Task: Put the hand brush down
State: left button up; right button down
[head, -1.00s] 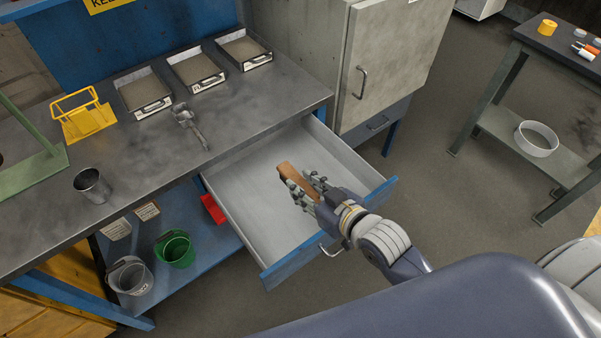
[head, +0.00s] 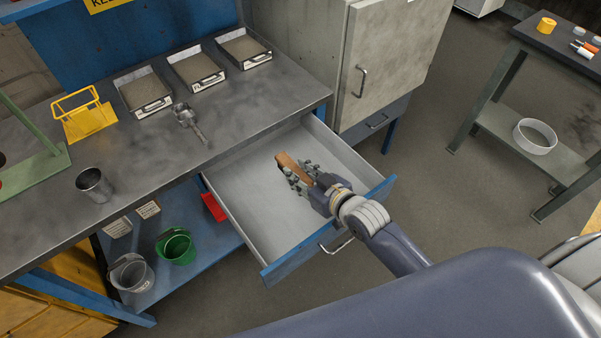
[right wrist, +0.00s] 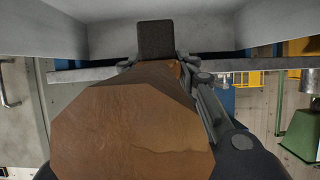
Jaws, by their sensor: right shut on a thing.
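The hand brush (head: 289,162) shows as a brown wooden piece held in my right gripper (head: 298,176), over the open drawer (head: 240,200). In the right wrist view the brush's wooden body (right wrist: 130,125) fills the lower middle, and my right gripper's fingers (right wrist: 160,66) are shut around it. The drawer is pulled out from under the workbench and its pale floor looks empty. I cannot tell whether the brush touches the drawer floor. My left gripper is not in view.
The workbench (head: 130,170) holds several trays, a metal tool (head: 188,122), a steel cup (head: 94,184) and a yellow holder (head: 85,118). Buckets stand on the shelf below. A grey cabinet (head: 385,70) stands right behind the drawer, and the drawer's front (head: 290,264) forms a raised edge.

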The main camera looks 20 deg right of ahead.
jog(key=shift+s+f, duration=0.3)
jog(key=shift+f, duration=0.45)
jog(key=c, duration=1.2)
grip_release()
jog(key=shift+s+a+f, duration=0.1)
jog(key=shift+f, duration=0.1)
jog(key=shift+c, duration=0.2)
jog(key=shift+b, duration=0.3)
jog(key=shift+r, duration=0.45)
jog(key=shift+s+r, duration=0.15)
jog(key=v, duration=0.7)
jog(key=r+v, duration=0.1)
jog(key=v, duration=0.3)
jog(key=shift+d+r, duration=0.1)
jog(key=shift+d, duration=0.2)
